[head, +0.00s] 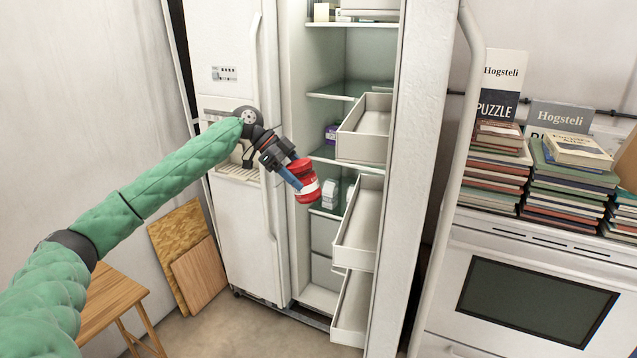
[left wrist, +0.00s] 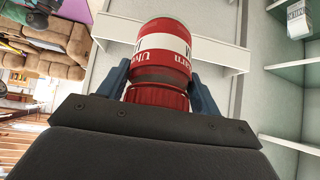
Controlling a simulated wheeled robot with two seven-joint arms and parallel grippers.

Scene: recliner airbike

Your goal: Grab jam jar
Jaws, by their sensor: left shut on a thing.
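The jam jar (head: 306,181) is red with a white label and a red lid. My left gripper (head: 299,181) is shut on it in front of the open fridge. In the left wrist view the jar (left wrist: 162,55) sits between the two blue fingers of my left gripper (left wrist: 158,88), its ribbed lid toward the palm. The jar is held in the air, clear of the shelves as far as I can tell. My right gripper is not in view.
The fridge's right door stands open with pulled-out drawers (head: 357,222) beside the jar. A glass shelf (head: 350,91) and small white cartons (head: 330,193) are behind. A stove (head: 535,290) with stacked books is at right. A wooden table (head: 105,297) is at lower left.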

